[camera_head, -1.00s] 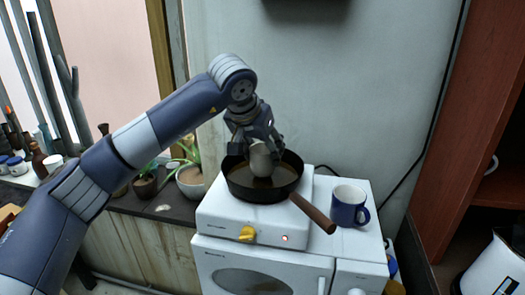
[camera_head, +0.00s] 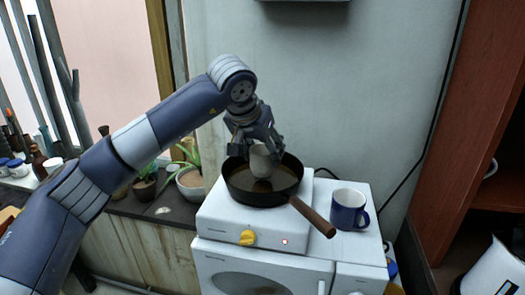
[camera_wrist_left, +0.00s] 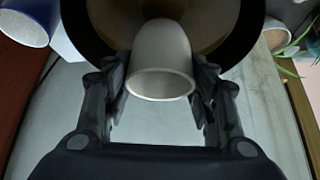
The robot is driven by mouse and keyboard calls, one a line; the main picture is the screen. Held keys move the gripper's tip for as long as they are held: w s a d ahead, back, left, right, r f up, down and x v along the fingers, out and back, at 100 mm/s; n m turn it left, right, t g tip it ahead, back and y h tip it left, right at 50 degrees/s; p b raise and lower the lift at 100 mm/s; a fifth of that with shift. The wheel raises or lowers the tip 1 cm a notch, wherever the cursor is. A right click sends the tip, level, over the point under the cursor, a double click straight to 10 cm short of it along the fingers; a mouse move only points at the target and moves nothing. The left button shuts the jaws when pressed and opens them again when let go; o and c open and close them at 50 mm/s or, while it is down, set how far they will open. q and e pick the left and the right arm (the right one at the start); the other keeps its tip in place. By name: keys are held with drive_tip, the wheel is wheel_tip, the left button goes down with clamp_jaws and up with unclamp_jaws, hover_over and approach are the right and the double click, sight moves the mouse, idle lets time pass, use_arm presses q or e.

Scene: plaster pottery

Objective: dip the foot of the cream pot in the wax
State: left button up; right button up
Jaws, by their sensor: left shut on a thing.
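The cream pot (camera_head: 262,162) is small and pale, and it is held by my left gripper (camera_head: 258,143) over the black pan (camera_head: 235,190). The pan holds brown liquid wax (camera_head: 262,187). The pot's lower end points down into the pan; I cannot tell whether it touches the wax. In the left wrist view, the fingers of my left gripper (camera_wrist_left: 160,85) stand on both sides of the pot (camera_wrist_left: 162,50), whose open rim faces the camera. My right gripper is not in view.
The pan sits on a white hotplate (camera_head: 215,222) with a yellow knob and a lit red lamp. The pan's brown handle (camera_head: 312,216) points to the front right. A blue mug (camera_head: 348,210) stands to its right. Potted plants (camera_head: 190,183) stand at the left.

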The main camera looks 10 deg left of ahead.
use_arm(q)
wheel_tip(320, 180, up, 9)
drive_tip(key=p, duration=0.6)
drive_tip(key=shift+f, duration=0.2)
idle(0.6)
